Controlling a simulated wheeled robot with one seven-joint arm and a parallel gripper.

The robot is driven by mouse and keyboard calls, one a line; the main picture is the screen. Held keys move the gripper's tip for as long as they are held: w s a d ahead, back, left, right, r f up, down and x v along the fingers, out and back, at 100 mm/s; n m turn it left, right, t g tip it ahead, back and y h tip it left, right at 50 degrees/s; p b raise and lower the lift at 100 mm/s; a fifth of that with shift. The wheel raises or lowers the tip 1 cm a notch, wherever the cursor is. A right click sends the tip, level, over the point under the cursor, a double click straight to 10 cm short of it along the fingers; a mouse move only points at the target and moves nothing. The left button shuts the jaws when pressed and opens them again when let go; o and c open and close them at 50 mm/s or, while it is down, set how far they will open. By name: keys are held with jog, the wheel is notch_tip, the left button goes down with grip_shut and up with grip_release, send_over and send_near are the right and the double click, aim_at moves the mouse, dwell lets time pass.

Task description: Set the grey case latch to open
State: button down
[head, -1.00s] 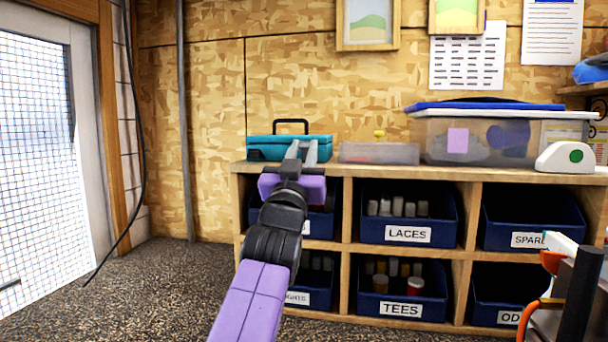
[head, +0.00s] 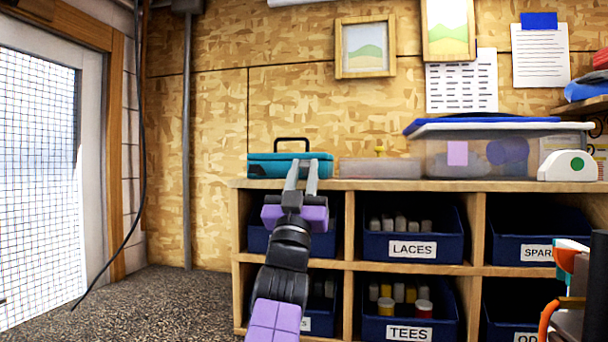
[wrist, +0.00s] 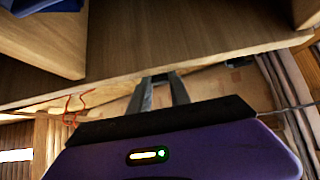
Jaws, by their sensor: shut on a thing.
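The teal case (head: 268,168) with a black handle stands at the left end of the shelf top. My gripper (head: 302,163) reaches up to the right part of its front face. In the head view the fingers show as two grey bars with their tips against the case. The grey case latch is small and hidden at the fingertips, so I cannot see its position. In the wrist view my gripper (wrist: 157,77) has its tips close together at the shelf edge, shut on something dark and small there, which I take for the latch.
The wooden shelf unit (head: 355,185) holds blue bins, such as the LACES bin (head: 450,240). A low translucent box (head: 380,168) stands right of the case, then a large lidded clear box (head: 470,150) and a white device (head: 567,166). Floor at left is free.

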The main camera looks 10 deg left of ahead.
jog(key=c, duration=1.2)
grip_release()
jog(key=v, duration=0.7)
jog(key=shift+s+f, duration=0.3)
